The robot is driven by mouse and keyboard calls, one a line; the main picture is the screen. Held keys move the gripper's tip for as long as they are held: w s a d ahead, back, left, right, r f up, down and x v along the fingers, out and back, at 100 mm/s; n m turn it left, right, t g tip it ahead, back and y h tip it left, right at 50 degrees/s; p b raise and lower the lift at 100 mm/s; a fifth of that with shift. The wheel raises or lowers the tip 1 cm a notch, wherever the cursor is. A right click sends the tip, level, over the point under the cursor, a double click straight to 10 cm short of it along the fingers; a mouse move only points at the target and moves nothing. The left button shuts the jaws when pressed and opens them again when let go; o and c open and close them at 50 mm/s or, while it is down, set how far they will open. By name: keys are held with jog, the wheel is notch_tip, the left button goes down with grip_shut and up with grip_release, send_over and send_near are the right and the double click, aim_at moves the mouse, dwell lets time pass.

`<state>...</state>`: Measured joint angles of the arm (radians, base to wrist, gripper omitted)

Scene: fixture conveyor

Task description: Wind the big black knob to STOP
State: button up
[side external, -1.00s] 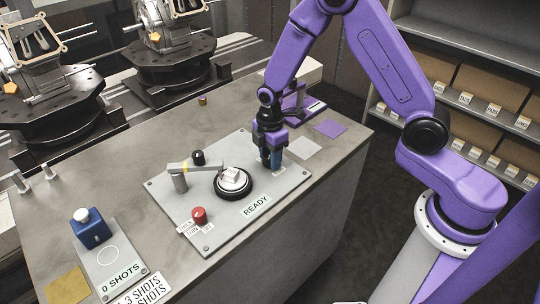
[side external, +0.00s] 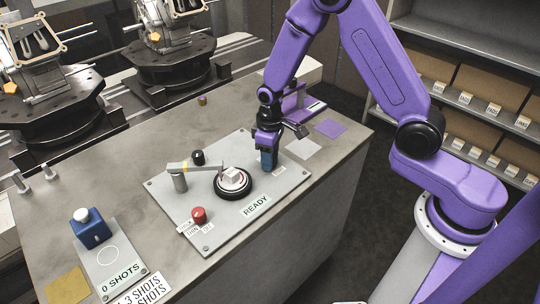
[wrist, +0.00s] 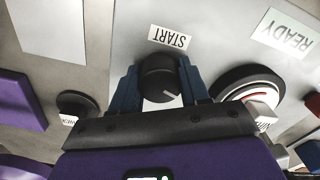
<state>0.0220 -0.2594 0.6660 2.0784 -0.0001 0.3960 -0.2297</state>
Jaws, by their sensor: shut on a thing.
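The big black knob (wrist: 158,76) is in the wrist view, between the blue fingers of my gripper (wrist: 160,88). The gripper is shut on it, one finger on each side. A short white line on the knob points to the lower right, away from the START label (wrist: 170,38). In the side external view my gripper (side external: 267,160) is low over the right part of the grey panel (side external: 215,225), and it hides the knob. I cannot make out a STOP label.

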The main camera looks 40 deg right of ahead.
jog(key=m, duration=0.3)
jog(key=shift+d+m, duration=0.1)
jog(key=shift+m, duration=0.3)
jog(key=m, duration=0.4)
jog(key=shift+m, duration=0.3)
jog(key=m, duration=0.4)
jog(key=shift+m, duration=1.8)
jog(key=shift+a+m, duration=0.2)
jog(key=shift+m, duration=0.1)
jog(key=o, duration=1.1)
jog(key=shift+c, duration=0.2)
